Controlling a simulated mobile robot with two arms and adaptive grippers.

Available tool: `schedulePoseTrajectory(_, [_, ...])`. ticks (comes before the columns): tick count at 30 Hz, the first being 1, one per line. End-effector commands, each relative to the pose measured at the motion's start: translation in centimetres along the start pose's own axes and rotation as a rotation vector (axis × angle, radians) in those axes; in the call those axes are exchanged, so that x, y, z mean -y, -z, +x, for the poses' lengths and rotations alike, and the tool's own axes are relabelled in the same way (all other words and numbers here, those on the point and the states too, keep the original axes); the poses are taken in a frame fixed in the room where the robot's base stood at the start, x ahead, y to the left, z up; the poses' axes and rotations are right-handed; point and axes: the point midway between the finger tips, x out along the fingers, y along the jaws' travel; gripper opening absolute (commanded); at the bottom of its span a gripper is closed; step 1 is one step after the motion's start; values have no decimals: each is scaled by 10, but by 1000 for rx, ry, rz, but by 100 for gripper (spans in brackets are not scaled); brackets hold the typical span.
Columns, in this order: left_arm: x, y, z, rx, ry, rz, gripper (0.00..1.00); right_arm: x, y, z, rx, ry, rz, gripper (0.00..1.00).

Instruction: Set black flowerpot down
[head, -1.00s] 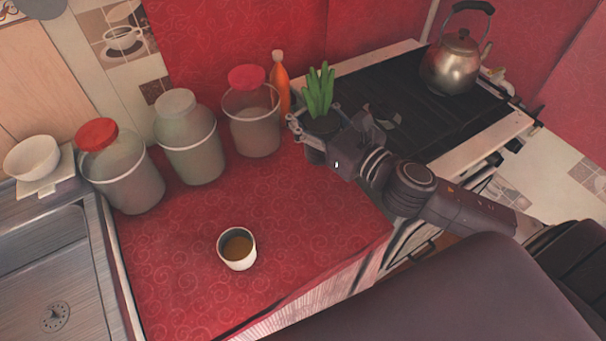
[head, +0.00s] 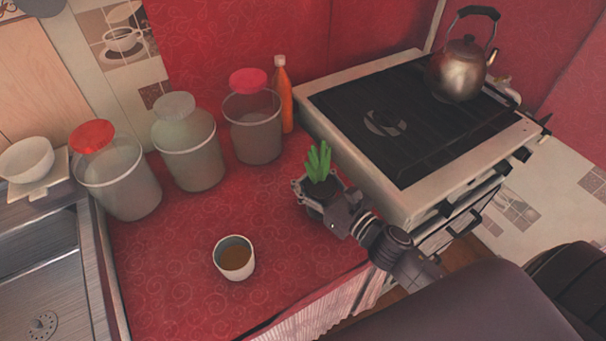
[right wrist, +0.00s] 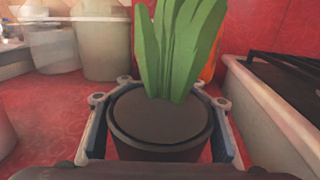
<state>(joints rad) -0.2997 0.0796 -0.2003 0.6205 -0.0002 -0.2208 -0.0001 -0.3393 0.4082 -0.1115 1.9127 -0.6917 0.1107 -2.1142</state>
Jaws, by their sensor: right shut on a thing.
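The black flowerpot (right wrist: 160,125) holds a green plant with upright, pointed leaves (head: 318,160). My right gripper (head: 320,188) is shut around the pot, with one finger on each side of it in the right wrist view. The pot is upright over the right part of the red counter (head: 190,270), left of the stove. I cannot tell whether its base touches the counter. My left gripper does not show.
A white cup with brown contents (head: 235,258) stands at the counter's front. Several lidded containers, one of them grey-lidded (head: 188,145), and an orange bottle (head: 281,95) line the back. The stove (head: 400,120) with a kettle (head: 460,72) is right. The counter between cup and pot is clear.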

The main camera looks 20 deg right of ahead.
Motion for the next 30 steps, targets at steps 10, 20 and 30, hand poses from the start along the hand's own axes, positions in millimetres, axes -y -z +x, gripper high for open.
schedulePoseTrajectory(10, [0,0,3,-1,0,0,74,0,3,0,3,0,-1,0])
schedulePoseTrajectory(20, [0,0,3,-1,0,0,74,0,4,0,1,0,0,62])
schedulePoseTrajectory(30, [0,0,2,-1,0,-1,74,0,3,0,1,0,0,68])
